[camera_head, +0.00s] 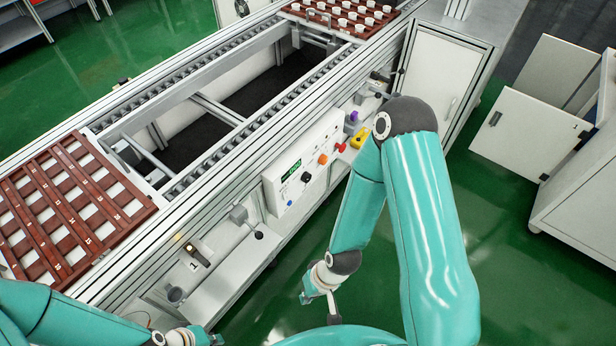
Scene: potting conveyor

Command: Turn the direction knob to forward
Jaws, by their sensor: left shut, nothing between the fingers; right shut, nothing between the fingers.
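The white control panel (310,163) is on the near side of the conveyor frame, with a green-lit display (291,169). My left gripper (214,339) is shut and empty at the bottom edge, left of and below the panel.
A red-brown numbered tray (68,208) lies on the conveyor's left end; another tray (338,17) with white cups is at the far end. A grey ledge (225,275) runs below left. An open white cabinet (528,135) stands right.

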